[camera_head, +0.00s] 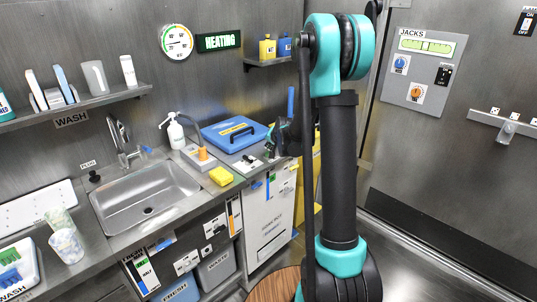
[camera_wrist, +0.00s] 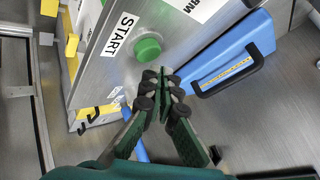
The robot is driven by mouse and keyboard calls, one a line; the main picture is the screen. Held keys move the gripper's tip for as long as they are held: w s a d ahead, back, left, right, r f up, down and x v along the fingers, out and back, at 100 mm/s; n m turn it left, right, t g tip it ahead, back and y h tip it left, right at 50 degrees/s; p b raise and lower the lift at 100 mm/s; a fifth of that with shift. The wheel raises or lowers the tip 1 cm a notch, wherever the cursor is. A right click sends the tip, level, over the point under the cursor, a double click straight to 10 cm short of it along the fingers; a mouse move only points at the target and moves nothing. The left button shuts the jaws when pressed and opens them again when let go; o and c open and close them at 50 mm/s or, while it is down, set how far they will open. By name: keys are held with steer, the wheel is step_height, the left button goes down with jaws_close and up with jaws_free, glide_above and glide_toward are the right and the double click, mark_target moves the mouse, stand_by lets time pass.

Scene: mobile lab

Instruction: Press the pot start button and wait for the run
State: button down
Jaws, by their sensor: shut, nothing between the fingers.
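The green start button (camera_wrist: 147,49) stands on a grey metal panel (camera_wrist: 110,70) beside a white START label (camera_wrist: 120,34) in the wrist view. My gripper (camera_wrist: 161,84) is shut and empty, its fingertips a little below the button in the picture. Whether the fingertips touch the panel cannot be told. In the head view my gripper (camera_head: 271,148) is beside the counter's right end, at the blue case; the button is not clear there. A lit green sign (camera_head: 218,41) on the wall reads HEATING. I cannot make out a pot for sure.
The blue case (camera_head: 235,133) with a black handle lies on the counter close to my gripper; it also shows in the wrist view (camera_wrist: 228,60). A sink (camera_head: 146,190), soap bottle (camera_head: 176,131) and yellow sponge (camera_head: 221,176) are to the left. A round gauge (camera_head: 177,42) hangs above.

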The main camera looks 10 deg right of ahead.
steer(key=shift+r, duration=0.1)
steer(key=shift+r, duration=2.4)
steer(key=s+d+f+n+g, duration=0.1)
steer(key=s+f+n, duration=0.1)
steer(key=s, duration=1.1)
steer(key=s+d+f+n+g+h, duration=0.1)
steer(key=s+f+n+g, duration=0.1)
steer(key=s, duration=1.2)
steer(key=s+d+f+n+g+h, duration=0.1)
steer(key=s+f, duration=0.3)
steer(key=s, duration=1)
steer(key=shift+d+n+g, duration=0.4)
steer(key=shift+d+n, duration=0.05)
steer(key=shift+n, duration=0.35)
steer(key=shift+w, duration=0.1)
stand_by(0.5)
